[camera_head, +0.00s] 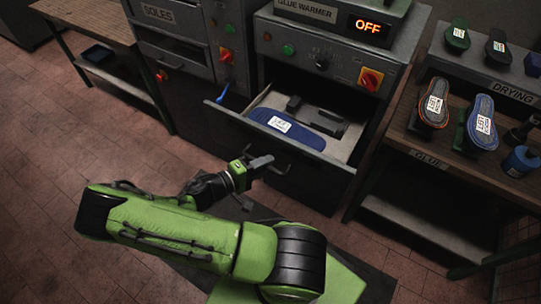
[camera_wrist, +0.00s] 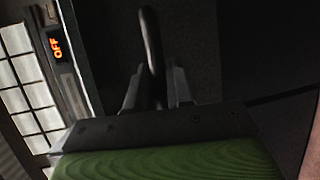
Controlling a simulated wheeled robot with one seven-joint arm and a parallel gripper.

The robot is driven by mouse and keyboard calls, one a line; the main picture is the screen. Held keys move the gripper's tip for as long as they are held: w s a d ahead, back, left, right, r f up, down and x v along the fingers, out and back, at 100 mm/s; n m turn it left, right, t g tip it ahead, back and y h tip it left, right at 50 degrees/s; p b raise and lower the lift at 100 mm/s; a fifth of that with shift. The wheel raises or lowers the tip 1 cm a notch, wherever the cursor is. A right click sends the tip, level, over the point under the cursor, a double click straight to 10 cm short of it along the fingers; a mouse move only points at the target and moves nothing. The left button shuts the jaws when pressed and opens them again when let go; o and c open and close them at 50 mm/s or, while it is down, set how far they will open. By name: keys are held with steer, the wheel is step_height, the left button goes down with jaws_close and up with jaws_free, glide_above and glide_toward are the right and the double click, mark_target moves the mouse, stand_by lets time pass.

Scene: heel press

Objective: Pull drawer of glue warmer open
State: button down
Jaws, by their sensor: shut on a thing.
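The glue warmer (camera_head: 324,52) is a grey cabinet with a lit orange "OFF" display. Its drawer (camera_head: 335,163) is pulled out and open toward me. A blue sole (camera_head: 300,133) with a white label and a dark block-shaped fixture (camera_head: 318,116) lie inside it. My gripper (camera_head: 268,162) is at the drawer's front, its jaws shut on the dark handle (camera_head: 280,170). In the wrist view the curved handle (camera_wrist: 151,40) rises between the fingers of my gripper (camera_wrist: 154,88). The fingers partly hide the handle.
A bench labelled "GLUE" (camera_head: 433,162) and a "DRYING" rack (camera_head: 512,92) with several soles stand at the right. A "SOLES" cabinet (camera_head: 170,42) and a wooden table (camera_head: 88,20) are at the left. Tiled floor (camera_head: 70,130) is clear at the left.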

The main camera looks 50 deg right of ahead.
steer(key=shift+a, duration=0.3)
steer(key=c, duration=1.1)
jaws_free()
steer(key=v, duration=1.5)
steer(key=shift+a, duration=0.35)
steer(key=shift+w, duration=0.1)
